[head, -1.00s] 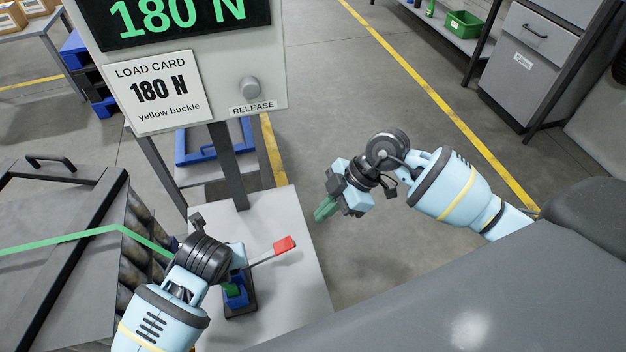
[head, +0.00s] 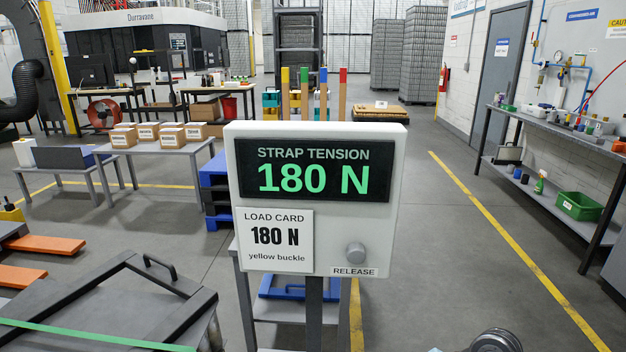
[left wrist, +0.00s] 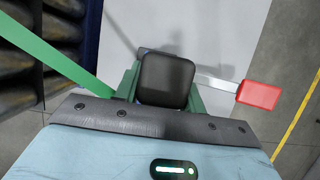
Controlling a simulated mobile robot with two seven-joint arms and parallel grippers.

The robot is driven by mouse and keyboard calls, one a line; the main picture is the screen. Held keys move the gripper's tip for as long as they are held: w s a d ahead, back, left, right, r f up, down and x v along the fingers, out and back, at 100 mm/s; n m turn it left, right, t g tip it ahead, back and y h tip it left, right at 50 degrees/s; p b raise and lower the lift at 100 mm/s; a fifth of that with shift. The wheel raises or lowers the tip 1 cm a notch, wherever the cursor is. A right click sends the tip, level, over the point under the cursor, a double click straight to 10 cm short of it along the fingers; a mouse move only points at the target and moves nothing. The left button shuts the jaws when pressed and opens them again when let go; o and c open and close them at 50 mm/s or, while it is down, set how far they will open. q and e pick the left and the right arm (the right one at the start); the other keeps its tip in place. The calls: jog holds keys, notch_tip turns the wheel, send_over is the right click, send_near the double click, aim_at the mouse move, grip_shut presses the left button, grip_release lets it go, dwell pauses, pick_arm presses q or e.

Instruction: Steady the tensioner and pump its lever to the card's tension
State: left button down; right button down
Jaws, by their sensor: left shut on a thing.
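The strap tension display (head: 313,172) on the grey-white box reads 180 N in green. The load card (head: 275,241) below it says 180 N, yellow buckle. In the left wrist view my left gripper (left wrist: 165,98) is shut on the tensioner, its green fingers on either side of the tensioner's black, square-topped part (left wrist: 167,78). The tensioner's lever (left wrist: 216,84) reaches out to the right, ending in a red handle (left wrist: 258,95). The rest of the tensioner is hidden. My right gripper is out of view; only a dark joint of that arm shows at the head view's bottom edge.
A round RELEASE knob (head: 355,252) sits low on the display box. A green strap (head: 95,335) crosses the dark-framed load at left and also shows in the left wrist view (left wrist: 62,58). Open floor lies right of the box, up to a yellow line (head: 500,232).

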pick_arm(q)
jog(key=c, duration=0.8)
grip_release()
jog(key=shift+o, duration=0.2)
jog(key=shift+r, duration=0.15)
jog(key=v, duration=1.1)
jog(key=shift+s+r, duration=0.15)
jog(key=shift+r, duration=0.25)
